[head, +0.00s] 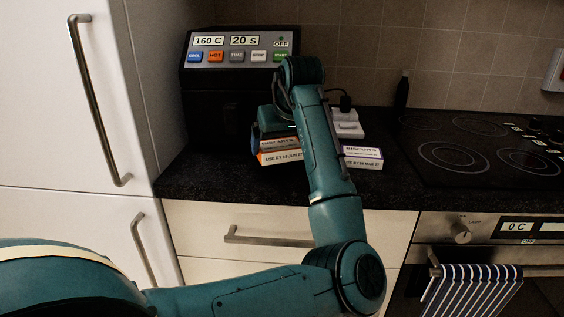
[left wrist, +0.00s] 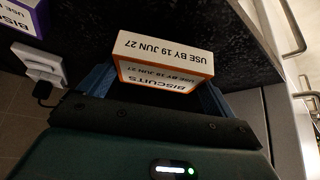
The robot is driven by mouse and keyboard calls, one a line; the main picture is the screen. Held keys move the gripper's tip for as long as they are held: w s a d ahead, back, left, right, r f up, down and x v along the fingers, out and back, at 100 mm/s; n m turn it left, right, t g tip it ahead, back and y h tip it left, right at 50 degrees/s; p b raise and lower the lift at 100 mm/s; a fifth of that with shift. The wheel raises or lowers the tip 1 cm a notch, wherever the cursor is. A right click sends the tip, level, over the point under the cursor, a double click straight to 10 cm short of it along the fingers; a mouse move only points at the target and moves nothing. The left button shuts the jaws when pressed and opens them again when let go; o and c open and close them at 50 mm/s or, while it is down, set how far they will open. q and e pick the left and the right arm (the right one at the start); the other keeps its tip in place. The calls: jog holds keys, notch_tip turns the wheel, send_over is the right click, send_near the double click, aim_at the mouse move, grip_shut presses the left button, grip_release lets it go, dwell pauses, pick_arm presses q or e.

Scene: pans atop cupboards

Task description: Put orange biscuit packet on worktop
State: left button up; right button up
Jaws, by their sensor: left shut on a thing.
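The orange biscuit packet (head: 281,158) is a small white box with orange edges, marked "USE BY 19 JUN 27". It is at the worktop (head: 215,185), left of my forearm; I cannot tell whether its base touches the surface. My left gripper (head: 277,138) is behind and above it, shut on it. In the left wrist view the packet (left wrist: 165,55) sits between the two blue fingers of my left gripper (left wrist: 155,88), its far end sticking out past them. The fingers hide part of its sides. My right gripper is not in view.
A purple-edged biscuit packet (head: 363,157) lies to the right, by a white socket with a black plug (head: 346,122). A black appliance with buttons (head: 240,50) stands behind. The hob (head: 470,150) is at right, a tall white cupboard (head: 60,120) at left. The worktop's front strip is clear.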

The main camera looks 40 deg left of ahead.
aim_at(281, 158)
pick_arm(q)
notch_tip(281, 158, down, 4)
jog(key=shift+r+b, duration=0.1)
jog(key=shift+b, duration=0.25)
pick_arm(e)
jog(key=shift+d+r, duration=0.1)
pick_arm(q)
jog(key=o, duration=0.8)
jog(key=shift+f, duration=0.2)
jog(key=shift+r, duration=0.1)
jog(key=p+v, duration=0.1)
jog(key=v, duration=1.1)
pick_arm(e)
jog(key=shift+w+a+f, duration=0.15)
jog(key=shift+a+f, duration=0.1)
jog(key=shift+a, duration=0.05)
